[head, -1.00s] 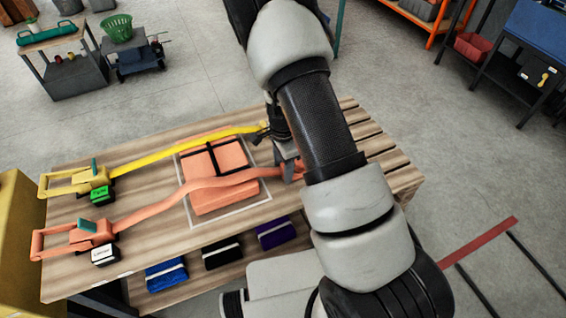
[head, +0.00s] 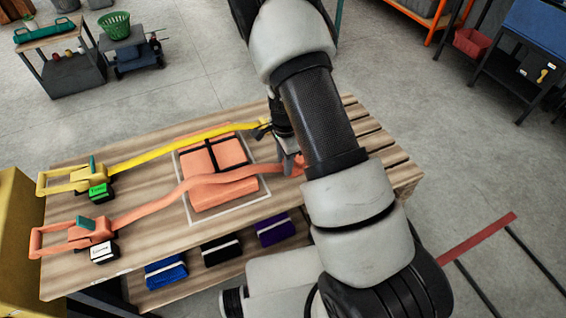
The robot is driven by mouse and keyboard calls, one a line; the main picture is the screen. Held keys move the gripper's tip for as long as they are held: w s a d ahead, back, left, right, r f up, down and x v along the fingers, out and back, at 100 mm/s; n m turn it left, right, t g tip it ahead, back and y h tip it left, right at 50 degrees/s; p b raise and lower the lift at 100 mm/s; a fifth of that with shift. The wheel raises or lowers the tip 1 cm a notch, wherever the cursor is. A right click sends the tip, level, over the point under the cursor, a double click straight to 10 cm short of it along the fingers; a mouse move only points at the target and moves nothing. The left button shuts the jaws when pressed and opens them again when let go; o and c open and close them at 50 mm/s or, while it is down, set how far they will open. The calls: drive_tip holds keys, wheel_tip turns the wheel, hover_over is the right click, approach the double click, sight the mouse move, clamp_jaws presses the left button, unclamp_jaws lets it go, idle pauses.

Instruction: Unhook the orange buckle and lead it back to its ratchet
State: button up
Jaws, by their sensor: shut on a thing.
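An orange strap (head: 150,207) runs from the orange ratchet (head: 85,234) at the table's left, over the orange package, to my gripper (head: 290,165). The ratchet has a teal lever and a white label block. My gripper is at the strap's right end, partly hidden behind my arm. It is shut on the orange buckle, of which only a bit of orange (head: 298,168) shows. Whether the buckle still touches a hook or the table slats cannot be seen. The strap bows and twists a little over the package.
A yellow strap (head: 160,148) runs from a yellow ratchet (head: 90,178) to a dark hook end (head: 262,129) close to my gripper. The orange package (head: 212,160) with black bands lies in a white outline. Blue, black and purple folded bundles (head: 166,273) lie on the shelf below.

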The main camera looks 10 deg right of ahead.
drive_tip(key=shift+r, duration=0.15)
drive_tip(key=shift+r+p, duration=0.45)
drive_tip(key=shift+r, duration=0.05)
drive_tip(key=shift+r, duration=0.1)
idle(0.4)
drive_tip(key=shift+r+p, duration=1.85)
drive_tip(key=shift+r, duration=0.55)
